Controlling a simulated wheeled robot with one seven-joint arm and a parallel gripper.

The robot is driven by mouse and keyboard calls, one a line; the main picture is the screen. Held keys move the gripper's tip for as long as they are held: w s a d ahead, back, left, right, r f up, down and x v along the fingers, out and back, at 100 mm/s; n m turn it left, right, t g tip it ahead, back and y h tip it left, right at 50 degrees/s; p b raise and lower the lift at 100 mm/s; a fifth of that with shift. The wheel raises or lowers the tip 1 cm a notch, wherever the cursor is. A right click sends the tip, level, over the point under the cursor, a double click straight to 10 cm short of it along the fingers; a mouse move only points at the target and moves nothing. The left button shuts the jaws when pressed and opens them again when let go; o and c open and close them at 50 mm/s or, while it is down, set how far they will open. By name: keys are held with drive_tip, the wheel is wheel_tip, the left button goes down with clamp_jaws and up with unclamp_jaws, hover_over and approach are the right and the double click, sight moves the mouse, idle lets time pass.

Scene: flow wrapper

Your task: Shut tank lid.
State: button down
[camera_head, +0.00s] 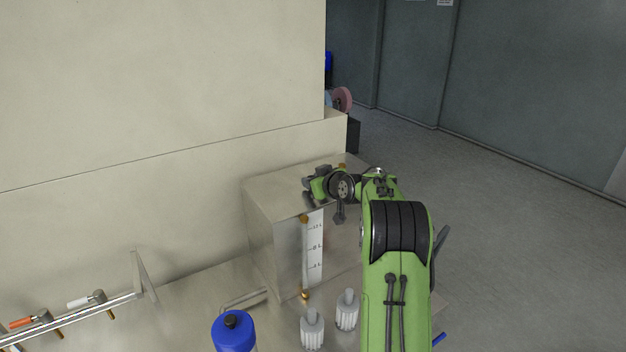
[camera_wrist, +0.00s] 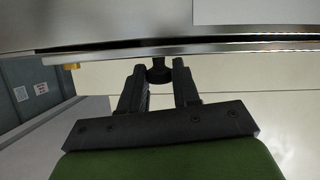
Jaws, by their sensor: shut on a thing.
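The tank (camera_head: 262,245) is a brushed metal box with a level scale on its front, in the middle of the head view. Its lid (camera_head: 275,188) looks about flat on top in that view. My gripper (camera_head: 312,187) reaches over the top of the tank, partly hidden by my arm. In the wrist view my gripper is shut on a small black knob (camera_wrist: 160,74). The knob sits at the bright lid edge (camera_wrist: 240,48). A dark gap runs along this edge and widens toward the right. Whether the lid is fully closed cannot be told.
The level scale (camera_head: 315,250) has brass fittings at its ends. Two ribbed white knobs (camera_head: 312,330) and a blue bottle (camera_head: 233,332) stand in front. A metal rail with handles (camera_head: 75,318) is at lower left. A beige wall (camera_head: 160,90) rises behind. Floor (camera_head: 510,240) is open at right.

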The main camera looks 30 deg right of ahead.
drive_tip(key=shift+d+f, duration=0.15)
drive_tip(key=shift+f, duration=0.05)
drive_tip(key=c, duration=0.8)
unclamp_jaws()
drive_tip(key=shift+c, duration=0.2)
drive_tip(key=d+b+v, duration=0.1)
drive_tip(key=v, duration=1.4)
drive_tip(key=shift+s+a+r+b, duration=0.2)
drive_tip(key=shift+s+a+b, duration=0.15)
drive_tip(key=shift+a, duration=0.2)
